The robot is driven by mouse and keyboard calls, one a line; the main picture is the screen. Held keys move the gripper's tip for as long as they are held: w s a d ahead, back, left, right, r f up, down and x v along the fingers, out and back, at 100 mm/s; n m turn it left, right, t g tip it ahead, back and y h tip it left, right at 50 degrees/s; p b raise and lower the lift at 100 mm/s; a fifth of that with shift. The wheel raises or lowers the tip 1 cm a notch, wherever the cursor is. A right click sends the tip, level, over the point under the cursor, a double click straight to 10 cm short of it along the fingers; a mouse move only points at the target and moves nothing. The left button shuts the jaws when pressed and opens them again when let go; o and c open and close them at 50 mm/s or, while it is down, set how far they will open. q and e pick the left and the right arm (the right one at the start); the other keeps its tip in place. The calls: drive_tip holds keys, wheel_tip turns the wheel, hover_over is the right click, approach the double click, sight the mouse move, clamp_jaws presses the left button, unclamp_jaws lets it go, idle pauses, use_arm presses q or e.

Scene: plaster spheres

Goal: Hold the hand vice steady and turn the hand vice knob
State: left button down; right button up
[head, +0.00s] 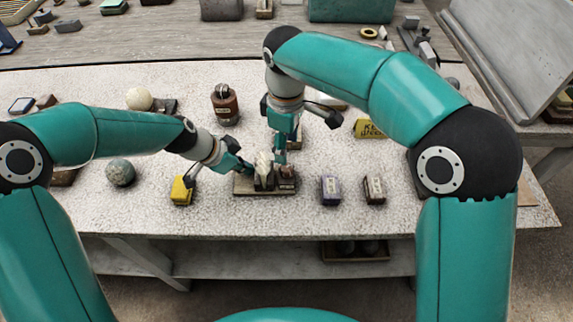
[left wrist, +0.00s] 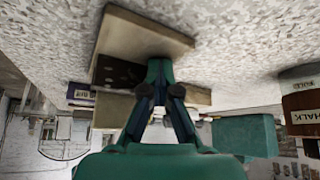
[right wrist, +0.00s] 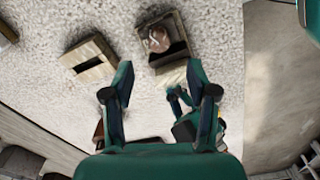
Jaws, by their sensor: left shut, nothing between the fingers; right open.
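The hand vice (head: 262,190) stands on a flat board near the table's front edge, with pale and dark upright parts and a brown knob (head: 287,171) at its right. In the right wrist view the round brown knob (right wrist: 158,39) shows ahead of my open right gripper (right wrist: 158,72), with a gap between. In the head view my right gripper (head: 281,156) hangs just above the knob. My left gripper (head: 245,170) is at the vice's left side, shut and empty. In the left wrist view its fingertips (left wrist: 160,68) overlap the vice's board (left wrist: 140,38); contact is unclear.
A yellow block (head: 181,191) and a grey ball (head: 120,172) lie to the left. A purple-and-white box (head: 331,190) and a dark brown box (head: 374,190) stand to the right. A brown jar (head: 225,105) stands behind. Speckled tabletop is clear along the front edge.

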sight(287, 168)
use_arm(q)
drive_tip(key=shift+s+f, duration=0.2)
drive_tip(key=shift+f, duration=0.1)
use_arm(e)
wheel_tip(287, 168, down, 8)
drive_tip(key=shift+f, duration=0.25)
clamp_jaws()
drive_tip(key=shift+m, duration=1.6)
unclamp_jaws()
